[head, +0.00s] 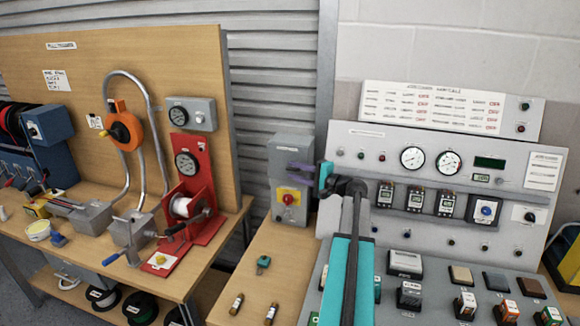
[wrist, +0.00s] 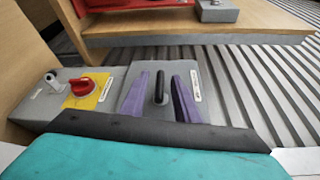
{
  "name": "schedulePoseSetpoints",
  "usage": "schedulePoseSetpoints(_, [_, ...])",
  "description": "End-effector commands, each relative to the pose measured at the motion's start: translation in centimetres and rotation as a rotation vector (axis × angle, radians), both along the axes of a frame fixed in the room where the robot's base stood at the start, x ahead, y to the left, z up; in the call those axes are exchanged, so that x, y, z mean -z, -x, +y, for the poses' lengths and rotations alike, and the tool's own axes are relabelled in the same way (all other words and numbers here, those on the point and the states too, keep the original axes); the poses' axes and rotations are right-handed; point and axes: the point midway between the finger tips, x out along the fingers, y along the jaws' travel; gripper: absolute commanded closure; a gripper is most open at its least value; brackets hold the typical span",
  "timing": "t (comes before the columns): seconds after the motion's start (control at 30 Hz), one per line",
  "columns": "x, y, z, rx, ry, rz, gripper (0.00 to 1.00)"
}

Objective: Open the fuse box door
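The fuse box (head: 291,150) is a grey box on the wooden bench against the shutter wall, with a red rotary knob on a yellow plate (head: 289,195) on its front. In the wrist view, its grey door (wrist: 178,72) looks closed and carries an upright black handle (wrist: 159,88). My gripper (wrist: 160,80) has two purple fingers, one on each side of the handle, with visible gaps. The fingers are open and hold nothing. In the head view, my gripper (head: 302,168) is in front of the box and hides the handle.
A green key-like piece (head: 263,262) and two small cartridges (head: 237,303) lie on the bench below the box. The grey control console (head: 440,150) stands close on the right. A red winder stand (head: 195,175) is on the left bench, across a gap.

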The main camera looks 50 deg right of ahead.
Motion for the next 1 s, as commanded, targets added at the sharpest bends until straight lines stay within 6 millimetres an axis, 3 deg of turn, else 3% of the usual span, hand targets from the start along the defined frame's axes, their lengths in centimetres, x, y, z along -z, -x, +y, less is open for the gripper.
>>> schedulePoseSetpoints(0.1, [-0.1, -1.6, 0.1, -0.001, 0.000, 0.000, 0.72])
schedulePoseSetpoints(0.3, [0.1, -3.0, 0.2, 0.001, 0.001, -0.001, 0.72])
schedulePoseSetpoints(0.67, [0.2, -3.1, 0.2, 0.002, 0.000, -0.001, 0.72])
schedulePoseSetpoints(0.83, [0.2, -3.1, 0.2, 0.002, 0.000, -0.001, 1.00])
schedulePoseSetpoints(1.0, [0.2, -3.0, 0.1, 0.003, 0.000, 0.000, 1.00])
